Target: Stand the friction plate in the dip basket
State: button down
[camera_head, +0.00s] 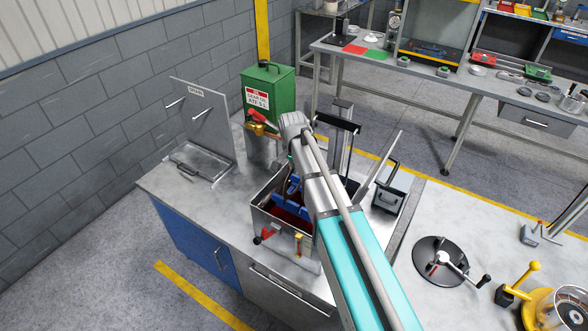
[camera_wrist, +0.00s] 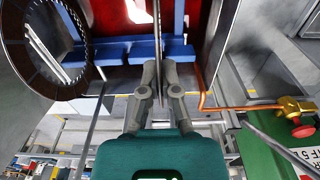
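In the wrist view my gripper (camera_wrist: 157,88) has its two fingers closed on a thin disc seen edge-on, which I take for the friction plate (camera_wrist: 154,35). The plate reaches from the fingertips up between the parts of the blue dip basket (camera_wrist: 117,54). Whether it touches the basket floor is hidden. In the head view the basket (camera_head: 287,203) sits inside the grey metal tank (camera_head: 262,212) over dark red fluid. My arm covers the right of the tank, and the plate cannot be made out there.
A ring with brown facing and inner teeth (camera_wrist: 15,48) shows large at left in the wrist view; its support is unclear. A green oil can (camera_head: 268,92) stands behind the tank. A tilted panel (camera_head: 382,163) rises right of it. A drip tray (camera_head: 198,164) lies left.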

jog(key=shift+f, duration=0.4)
jog(key=c, duration=0.7)
grip_release()
jog(key=shift+r, duration=0.1)
notch_tip(320, 180, up, 8)
jog(key=p, duration=0.7)
jog(key=shift+p, duration=0.3)
dwell(0.4)
